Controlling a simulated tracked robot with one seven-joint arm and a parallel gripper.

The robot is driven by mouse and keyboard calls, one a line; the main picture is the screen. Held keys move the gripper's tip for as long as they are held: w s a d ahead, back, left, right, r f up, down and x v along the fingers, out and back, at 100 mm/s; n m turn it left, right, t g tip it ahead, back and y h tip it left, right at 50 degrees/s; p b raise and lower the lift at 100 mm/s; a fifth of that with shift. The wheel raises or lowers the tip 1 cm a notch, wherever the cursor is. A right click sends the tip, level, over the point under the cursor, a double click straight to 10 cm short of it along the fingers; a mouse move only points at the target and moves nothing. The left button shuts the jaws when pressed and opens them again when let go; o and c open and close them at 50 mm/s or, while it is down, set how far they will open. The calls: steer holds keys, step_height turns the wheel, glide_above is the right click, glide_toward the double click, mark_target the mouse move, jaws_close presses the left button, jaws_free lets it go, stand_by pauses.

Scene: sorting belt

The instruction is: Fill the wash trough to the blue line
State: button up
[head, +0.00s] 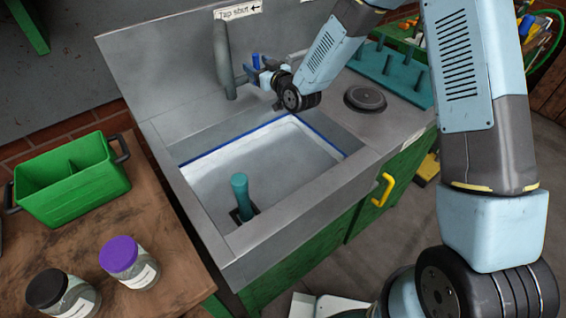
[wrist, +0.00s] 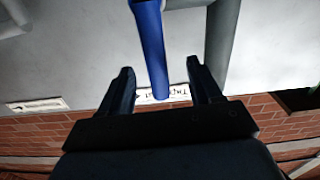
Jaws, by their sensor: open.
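The wash trough (head: 200,222) is a grey metal basin with a blue line (head: 240,142) along its upper inner wall. A pale surface that looks like water (head: 270,165) reaches close to the line at the back; I cannot tell the exact gap. A teal upright plug (head: 241,195) stands in the trough near the front. The grey tap (head: 224,65) rises behind the trough, with a blue lever (head: 256,61) at its right. My gripper (head: 262,76) is at the lever. In the wrist view the blue lever (wrist: 151,45) lies between the open fingers (wrist: 160,85), apparently untouched.
A sign (head: 237,11) on the backboard reads "Tap shut" with an arrow pointing left. A teal peg rack (head: 392,72) and a round dark disc (head: 365,98) sit right of the trough. A green crate (head: 72,180) and two lidded jars (head: 130,262) stand on the wooden table.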

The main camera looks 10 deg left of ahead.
steer(key=v, duration=0.7)
steer(key=shift+s+d, duration=0.25)
stand_by(0.4)
steer(key=s+d+r+m+h, duration=0.1)
steer(key=d+r+h, duration=0.3)
steer(key=d, duration=0.5)
steer(key=s+d+r+m+g+h, duration=0.1)
steer(key=d+r+m+h, duration=0.15)
steer(key=d+r, duration=0.45)
steer(key=d+r+m+h, duration=0.1)
steer(key=d+r+h, duration=0.3)
steer(key=d, duration=0.6)
steer(key=s+d+r+m+g+h, duration=0.1)
steer(key=s+d+m, duration=0.1)
steer(key=s+d, duration=0.3)
steer(key=s+d+r+m+g+h, duration=0.1)
steer(key=s+d, duration=0.5)
steer(key=s, duration=0.6)
steer(key=s+d+r+m+g+h, duration=0.1)
steer(key=s+d+r+m+g, duration=0.2)
steer(key=s, duration=0.6)
steer(key=shift+s+d+r, duration=0.25)
steer(key=shift+s+d, duration=0.1)
steer(key=shift+d, duration=0.8)
